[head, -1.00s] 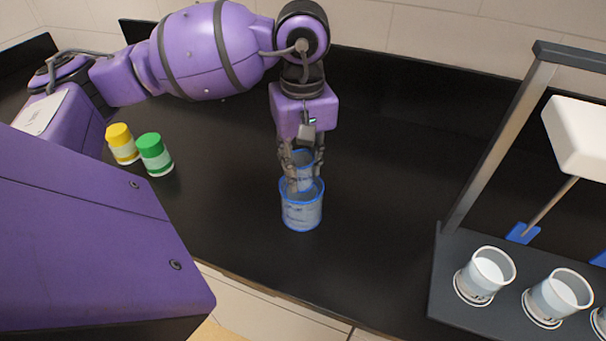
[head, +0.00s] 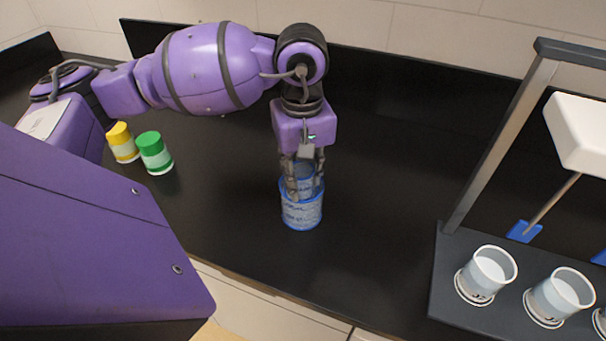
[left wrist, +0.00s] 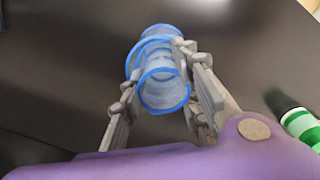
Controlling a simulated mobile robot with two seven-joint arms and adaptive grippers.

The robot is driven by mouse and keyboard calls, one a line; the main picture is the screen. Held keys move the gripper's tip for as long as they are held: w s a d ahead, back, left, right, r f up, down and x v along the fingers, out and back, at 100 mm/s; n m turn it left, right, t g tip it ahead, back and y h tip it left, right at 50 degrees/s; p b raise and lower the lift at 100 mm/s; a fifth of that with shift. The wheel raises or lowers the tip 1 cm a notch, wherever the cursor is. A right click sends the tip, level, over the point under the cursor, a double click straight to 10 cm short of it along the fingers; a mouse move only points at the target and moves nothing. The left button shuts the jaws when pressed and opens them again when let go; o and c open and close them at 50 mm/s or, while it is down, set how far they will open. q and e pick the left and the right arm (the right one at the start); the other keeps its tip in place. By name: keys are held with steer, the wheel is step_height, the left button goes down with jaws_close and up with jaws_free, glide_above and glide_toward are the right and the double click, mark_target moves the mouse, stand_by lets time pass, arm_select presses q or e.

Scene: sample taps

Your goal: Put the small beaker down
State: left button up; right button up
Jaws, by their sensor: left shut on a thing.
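My left gripper (head: 305,190) is shut on the small beaker (head: 304,171), a clear cup with blue edges. The large beaker (head: 302,215), also clear with blue edges and markings, stands upright on the black worktop. The small beaker is at the large beaker's mouth and overlaps it; I cannot tell how far inside it is or whether they touch. In the left wrist view, the small beaker (left wrist: 164,92) is between the two fingers, with the large beaker (left wrist: 132,62) behind it. The fingers hide parts of both. My right gripper is not in view.
A yellow-capped jar (head: 122,143) and a green-capped jar (head: 155,153) stand to the left on the worktop (head: 375,200). At the right, a dark stand (head: 451,270) with a tall frame holds several white cups (head: 487,275). The worktop between is clear.

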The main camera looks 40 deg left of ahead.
arm_select(q)
steer(key=o, duration=0.6)
steer(key=shift+s+d+f, duration=0.1)
steer(key=shift+s+f, duration=0.2)
steer(key=shift+f, duration=0.55)
steer(key=shift+o, duration=1.3)
steer(key=shift+w+f, duration=0.15)
steer(key=shift+w, duration=0.05)
steer(key=shift+w+r, duration=0.1)
steer(key=shift+r, duration=0.2)
steer(key=shift+r, duration=0.25)
step_height(320, 180, up, 13)
steer(key=shift+f, duration=0.1)
